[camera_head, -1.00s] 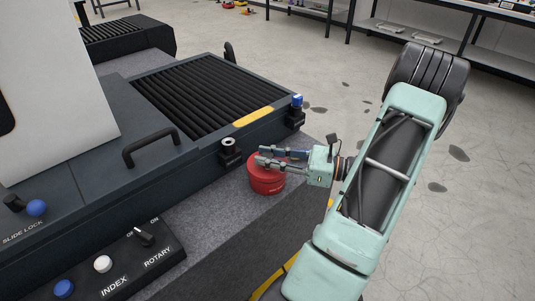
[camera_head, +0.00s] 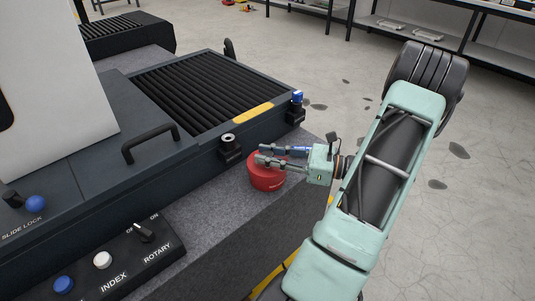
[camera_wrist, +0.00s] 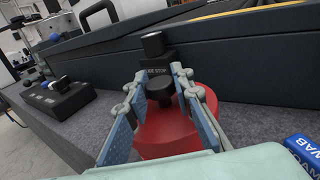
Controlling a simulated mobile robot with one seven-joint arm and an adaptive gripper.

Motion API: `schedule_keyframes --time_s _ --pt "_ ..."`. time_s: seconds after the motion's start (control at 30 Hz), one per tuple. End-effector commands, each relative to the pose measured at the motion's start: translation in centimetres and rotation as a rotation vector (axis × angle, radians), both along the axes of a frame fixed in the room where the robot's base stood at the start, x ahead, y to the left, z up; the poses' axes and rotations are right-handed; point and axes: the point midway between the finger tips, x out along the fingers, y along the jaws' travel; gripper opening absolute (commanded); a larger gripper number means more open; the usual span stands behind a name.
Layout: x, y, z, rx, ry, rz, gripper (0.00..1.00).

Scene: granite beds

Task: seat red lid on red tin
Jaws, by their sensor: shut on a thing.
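The red tin (camera_head: 268,184) stands on the grey speckled bed beside the dark machine. The red lid (camera_wrist: 187,120) fills the middle of the wrist view, with a dark round knob (camera_wrist: 160,91) on top. My gripper (camera_head: 262,156) reaches in from the right, above the tin. In the wrist view its two fingers (camera_wrist: 158,100) stand on either side of the knob and are shut on the lid there. The lid and tin look joined in the head view. The fingers hide much of the seam, so I cannot tell whether the lid is fully seated.
The machine has a black block with a silver-topped button (camera_head: 229,145) close behind the tin. A blue-topped block (camera_head: 297,103) is farther along its edge. A control panel (camera_head: 118,258) is at front left. The bed's front edge is near the tin; bare bed lies on the left.

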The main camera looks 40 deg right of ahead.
Motion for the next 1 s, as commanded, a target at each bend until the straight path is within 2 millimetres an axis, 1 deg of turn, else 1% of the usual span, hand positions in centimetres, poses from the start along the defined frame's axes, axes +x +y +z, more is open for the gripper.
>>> schedule_keyframes --time_s 0.43,0.77,0.8,0.93,0.97,1.0 --pt "0.01 0.01 -0.72 0.0 0.0 0.0 0.01" --pt "0.0 0.0 -0.78 0.0 0.0 0.0 0.01" --pt "0.0 0.0 -0.78 0.0 0.0 0.0 0.25" --pt "0.0 0.0 -0.78 0.0 0.0 0.0 0.39" --pt "0.0 0.0 -0.78 0.0 0.0 0.0 0.42" --pt "0.0 0.0 -0.78 0.0 0.0 0.0 0.42"
